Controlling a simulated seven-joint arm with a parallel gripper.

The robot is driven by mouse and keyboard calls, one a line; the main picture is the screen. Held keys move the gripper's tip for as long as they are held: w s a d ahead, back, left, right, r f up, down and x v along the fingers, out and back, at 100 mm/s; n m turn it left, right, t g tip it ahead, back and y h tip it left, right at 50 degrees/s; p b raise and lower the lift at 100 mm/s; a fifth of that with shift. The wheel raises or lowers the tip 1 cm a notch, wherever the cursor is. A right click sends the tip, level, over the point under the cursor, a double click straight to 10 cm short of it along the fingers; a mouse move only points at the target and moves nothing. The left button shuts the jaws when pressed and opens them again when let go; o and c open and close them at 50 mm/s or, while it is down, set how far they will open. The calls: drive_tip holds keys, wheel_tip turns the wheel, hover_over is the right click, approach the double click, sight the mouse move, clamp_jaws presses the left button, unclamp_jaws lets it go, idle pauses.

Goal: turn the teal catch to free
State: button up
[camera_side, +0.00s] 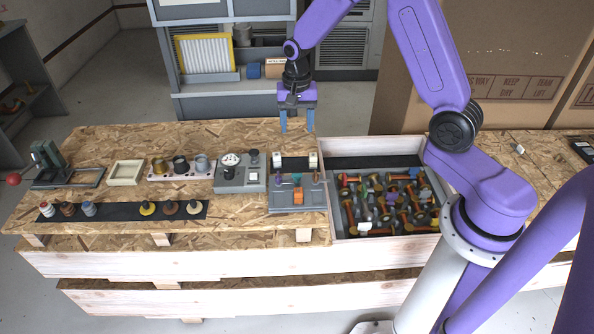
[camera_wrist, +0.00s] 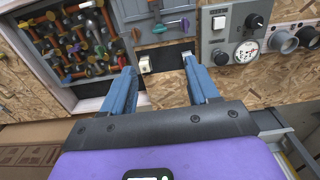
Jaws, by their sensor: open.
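The teal catch (camera_side: 278,180) is a small knobbed lever on a grey panel (camera_side: 283,208) in the side view. An orange block (camera_side: 298,197) sits in front of the row. My gripper (camera_side: 297,129) points down, open and empty, above and behind the panel. In the wrist view my gripper (camera_wrist: 158,65) has its fingers apart, not touching the catch.
Two white blocks stand on a dark strip behind the levers. A tray (camera_side: 388,234) full of coloured parts adjoins on the right. A grey gauge box (camera_side: 238,184) stands close on the left. The air around the gripper is free.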

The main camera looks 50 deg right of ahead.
sight(297, 174)
wheel_tip(297, 174, down, 17)
drive_tip(key=shift+f, duration=0.15)
idle(0.5)
drive_tip(key=c, duration=1.1)
